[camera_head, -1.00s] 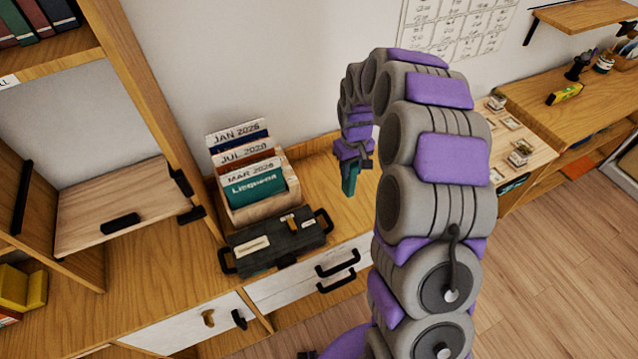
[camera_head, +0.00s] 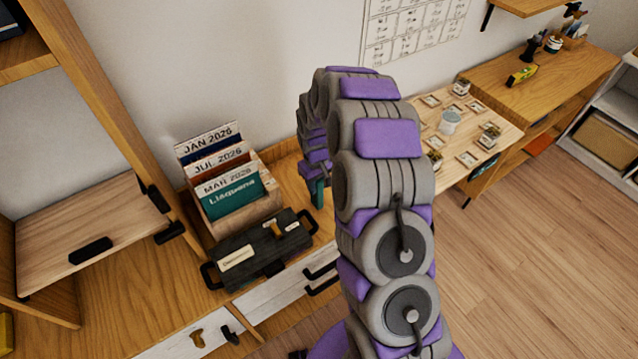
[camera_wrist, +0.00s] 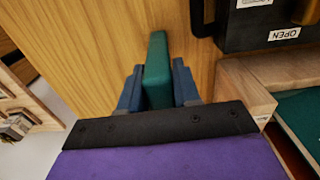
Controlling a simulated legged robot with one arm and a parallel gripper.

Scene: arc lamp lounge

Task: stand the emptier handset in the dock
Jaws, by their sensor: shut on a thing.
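My gripper (camera_head: 317,178) is shut on a narrow green slab (camera_wrist: 157,62), which stands out between its two blue-grey fingers in the wrist view. In the head view the green slab (camera_head: 318,196) hangs downward over the wooden counter, to the right of the black case. My arm hides part of the area behind and to the right of it. I cannot make out any handset or dock by shape in these views.
A wooden box (camera_head: 258,210) holds dated cards and a teal folder (camera_head: 233,196). The black case (camera_head: 262,262) sits in front of it, and it also shows in the wrist view (camera_wrist: 245,32). A side table (camera_head: 511,134) with small items stands right. Floor at right is clear.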

